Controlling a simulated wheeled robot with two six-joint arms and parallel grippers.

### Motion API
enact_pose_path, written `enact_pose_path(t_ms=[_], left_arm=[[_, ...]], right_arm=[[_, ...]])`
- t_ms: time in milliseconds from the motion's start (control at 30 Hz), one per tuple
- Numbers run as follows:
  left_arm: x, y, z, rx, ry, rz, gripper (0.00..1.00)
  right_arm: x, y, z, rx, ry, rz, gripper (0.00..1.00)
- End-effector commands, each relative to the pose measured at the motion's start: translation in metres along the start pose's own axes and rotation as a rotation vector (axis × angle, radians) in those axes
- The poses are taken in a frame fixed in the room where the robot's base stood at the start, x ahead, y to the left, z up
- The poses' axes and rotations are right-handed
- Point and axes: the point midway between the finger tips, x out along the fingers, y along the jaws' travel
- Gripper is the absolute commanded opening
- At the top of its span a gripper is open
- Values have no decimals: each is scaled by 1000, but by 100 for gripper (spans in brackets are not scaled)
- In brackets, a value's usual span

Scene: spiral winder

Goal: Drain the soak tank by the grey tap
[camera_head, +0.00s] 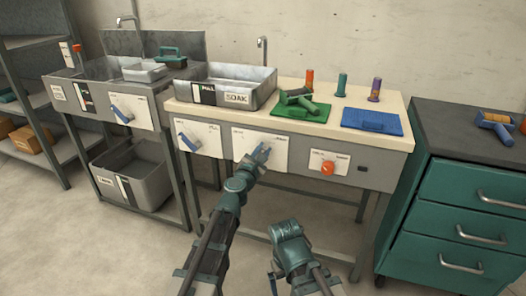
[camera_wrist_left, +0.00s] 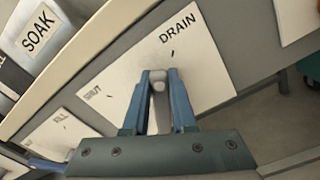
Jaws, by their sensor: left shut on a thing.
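The soak tank (camera_head: 262,93) is a grey metal basin with a SOAK label on the bench; the label also shows in the left wrist view (camera_wrist_left: 37,36). Below it, a white plate (camera_head: 279,152) on the bench front carries the words SHUT and DRAIN in the left wrist view (camera_wrist_left: 207,72). My left gripper (camera_head: 262,152) is shut on the grey tap (camera_wrist_left: 158,84) in front of this plate. The tap is mostly hidden between the blue fingers, so its handle angle is unclear. My right arm shows low in the head view, but its fingers do not show.
A blue lever (camera_head: 188,142) sits on the plate to the left, and an orange knob (camera_head: 327,168) to the right. A green mat (camera_head: 310,115) and a blue mat (camera_head: 372,122) lie on the bench. A teal drawer cabinet (camera_head: 465,215) stands at right.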

Motion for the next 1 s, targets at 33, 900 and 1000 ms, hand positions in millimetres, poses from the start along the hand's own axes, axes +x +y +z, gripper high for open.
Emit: enact_pose_path(t_ms=[33,900,1000], left_arm=[[0,0,0,-1,0,0,0],[-1,16,-2,-249,-1,0,0],[-1,22,-4,-344,-1,1,0]], right_arm=[[0,0,0,0,0,0,100],[-6,1,0,1,0,1,100],[-7,1,0,1,0,1,100]])
